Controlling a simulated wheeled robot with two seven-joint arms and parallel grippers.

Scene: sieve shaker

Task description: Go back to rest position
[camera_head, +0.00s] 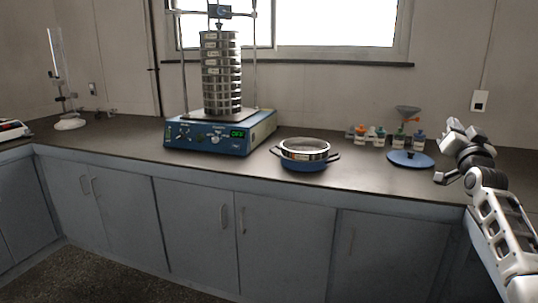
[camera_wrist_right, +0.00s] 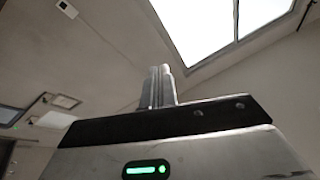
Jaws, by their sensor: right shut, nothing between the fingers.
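My right gripper (camera_head: 444,178) is at the right side of the head view, over the counter's right part, near a round blue lid-like disc (camera_head: 410,159). In the right wrist view its fingers (camera_wrist_right: 158,86) are together with nothing between them, pointing up towards the ceiling and window. My left gripper is not in view. The sieve shaker (camera_head: 208,136) stands on the counter with a stack of metal sieves (camera_head: 221,75) clamped on it; its display reads OFF. A blue pan with two dark handles (camera_head: 304,164) sits to its right and holds a metal ring.
The dark counter (camera_head: 350,178) runs along the wall. A glass column on a stand (camera_head: 69,124) and a scale (camera_head: 12,129) are at the left. Cabinets (camera_head: 285,245) lie below.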

